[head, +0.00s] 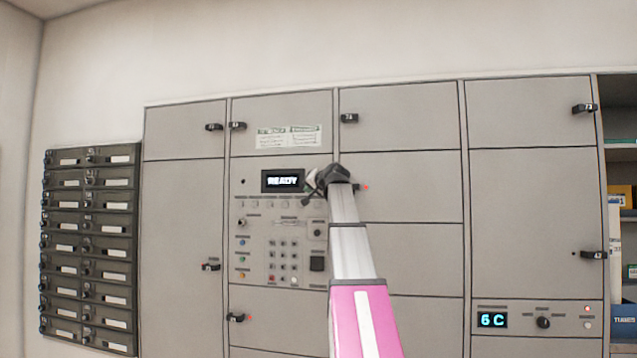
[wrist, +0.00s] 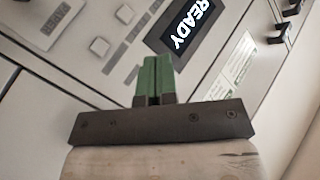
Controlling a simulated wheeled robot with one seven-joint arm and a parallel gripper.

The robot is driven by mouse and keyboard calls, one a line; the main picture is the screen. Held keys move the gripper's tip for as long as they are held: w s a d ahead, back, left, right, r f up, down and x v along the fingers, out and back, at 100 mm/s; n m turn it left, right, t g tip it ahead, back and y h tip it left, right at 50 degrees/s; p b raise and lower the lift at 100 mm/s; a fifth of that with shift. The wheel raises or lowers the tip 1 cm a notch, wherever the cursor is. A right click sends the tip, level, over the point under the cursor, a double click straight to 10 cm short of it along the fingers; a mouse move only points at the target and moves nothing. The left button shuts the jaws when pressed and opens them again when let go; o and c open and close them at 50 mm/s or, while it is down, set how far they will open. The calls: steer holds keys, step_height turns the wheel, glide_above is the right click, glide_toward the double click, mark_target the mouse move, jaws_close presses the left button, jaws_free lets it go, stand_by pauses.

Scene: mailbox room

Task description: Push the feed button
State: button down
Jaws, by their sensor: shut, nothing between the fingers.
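A grey control panel (head: 280,235) is set in the cabinet front, with a black display (head: 283,181) reading READY. Below it are a keypad (head: 281,249), small coloured buttons (head: 242,242) and black knobs. The labels are too small to read, so I cannot tell which one is the feed button. My gripper (head: 314,187) is in front of the panel just right of the display. In the wrist view its green fingers (wrist: 154,80) are shut and empty, near the display (wrist: 190,25) and two pale square buttons (wrist: 99,46). Contact with the panel cannot be told.
Grey locker doors (head: 400,185) with black handles surround the panel. A second display (head: 492,320) reads 6 C at lower right. Shelves (head: 622,220) with boxes stand at the far right.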

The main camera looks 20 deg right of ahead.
steer(key=r, duration=0.3)
steer(key=shift+s+d, duration=0.3)
steer(key=shift+s, duration=0.05)
steer(key=shift+w, duration=0.15)
steer(key=w+d, duration=0.5)
steer(key=w, duration=0.2)
steer(key=shift+w, duration=0.15)
stand_by(2.0)
steer(key=shift+w+d, duration=0.2)
steer(key=shift+w+d, duration=0.2)
steer(key=shift+w, duration=0.15)
stand_by(0.8)
steer(key=shift+s+a, duration=0.1)
steer(key=shift+s, duration=0.05)
steer(key=shift+s+a, duration=0.4)
steer(key=shift+s, duration=0.15)
